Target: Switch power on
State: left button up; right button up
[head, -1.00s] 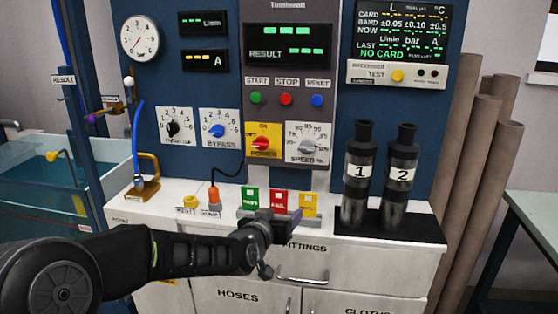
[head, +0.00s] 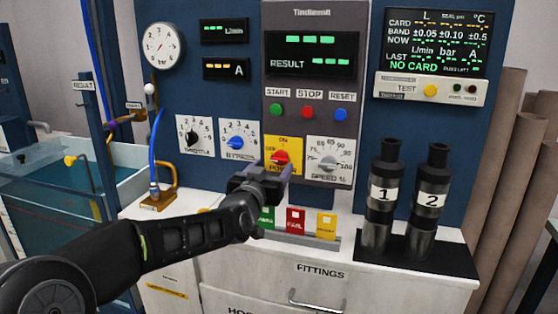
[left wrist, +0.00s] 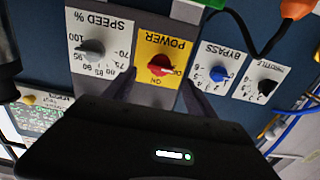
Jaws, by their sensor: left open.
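The red power knob (head: 281,157) sits on a yellow plate (head: 296,143) marked POWER, low on the grey centre panel. In the left wrist view, which is upside down, the knob (left wrist: 159,65) shows on its yellow plate (left wrist: 150,42). Its pale pointer mark faces the right there, off the ON label, beside a small label I cannot read clearly. My left gripper (head: 266,172) is open and empty just in front of the plate. In the left wrist view its two fingers (left wrist: 160,88) stand on either side of the knob, seemingly not touching it.
The speed dial (head: 328,160) and bypass dial (head: 238,141) flank the power plate closely. Start (head: 278,111), stop (head: 307,112) and reset (head: 341,114) buttons sit above. Colored cards stand below on the counter. Two dark pumps (head: 380,200) (head: 429,200) stand at right.

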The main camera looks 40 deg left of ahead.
aim_at(278, 160)
pick_arm(q)
jog(key=x, duration=0.6)
jog(key=shift+w+a, duration=0.1)
jog(key=shift+w, duration=0.1)
jog(key=c, duration=1.4)
